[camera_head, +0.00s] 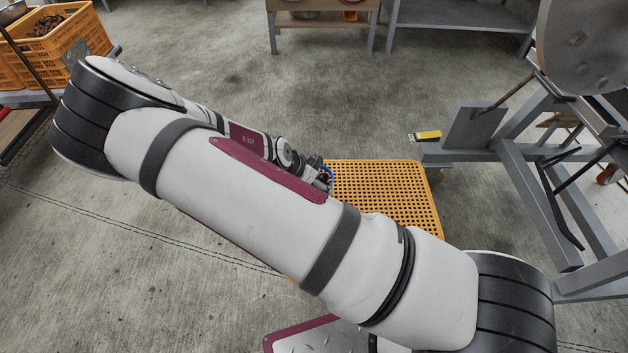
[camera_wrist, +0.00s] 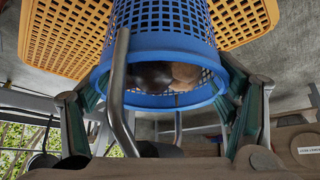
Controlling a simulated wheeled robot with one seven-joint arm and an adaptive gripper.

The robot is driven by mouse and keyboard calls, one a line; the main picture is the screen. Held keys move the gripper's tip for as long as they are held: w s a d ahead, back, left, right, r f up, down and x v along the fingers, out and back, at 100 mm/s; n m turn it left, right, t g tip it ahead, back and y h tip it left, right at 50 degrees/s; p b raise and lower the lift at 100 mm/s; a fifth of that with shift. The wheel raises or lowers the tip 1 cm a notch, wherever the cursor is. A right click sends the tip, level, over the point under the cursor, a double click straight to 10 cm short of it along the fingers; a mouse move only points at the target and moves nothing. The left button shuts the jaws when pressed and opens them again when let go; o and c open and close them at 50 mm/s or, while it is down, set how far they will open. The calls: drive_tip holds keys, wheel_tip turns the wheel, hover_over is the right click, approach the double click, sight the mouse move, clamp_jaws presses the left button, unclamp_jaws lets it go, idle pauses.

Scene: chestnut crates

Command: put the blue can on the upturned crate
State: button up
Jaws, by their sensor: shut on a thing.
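The blue can (camera_wrist: 165,40) is a perforated, basket-like cylinder. It fills the upper middle of the wrist view, its round open rim facing the camera, with brown and dark rounded shapes inside. My gripper (camera_wrist: 163,88) is shut on it, with one finger at each side. In the head view only a small blue part of the can (camera_head: 328,172) shows beside my gripper (camera_head: 322,178); my arm hides the rest. The upturned crate (camera_head: 385,195) is orange, with its gridded bottom facing up, just right of my gripper. Orange grid (camera_wrist: 65,35) also shows behind the can in the wrist view.
A grey metal stand (camera_head: 520,150) is close to the crate's right, with a yellow-tipped part (camera_head: 427,135) toward the crate. Orange crates (camera_head: 60,45) with brown contents stand at the upper left. Tables (camera_head: 320,20) stand at the back. The concrete floor between is clear.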

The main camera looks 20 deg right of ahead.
drive_tip(key=w, duration=0.2)
drive_tip(key=w+b, duration=0.1)
drive_tip(key=w, duration=0.1)
drive_tip(key=shift+d+f, duration=0.2)
drive_tip(key=shift+d, duration=0.2)
wheel_tip(320, 180, down, 4)
drive_tip(key=shift+r+b, duration=0.25)
drive_tip(key=shift+b, duration=0.7)
drive_tip(key=o, duration=1.6)
drive_tip(key=p+v, duration=0.5)
drive_tip(key=v, duration=0.7)
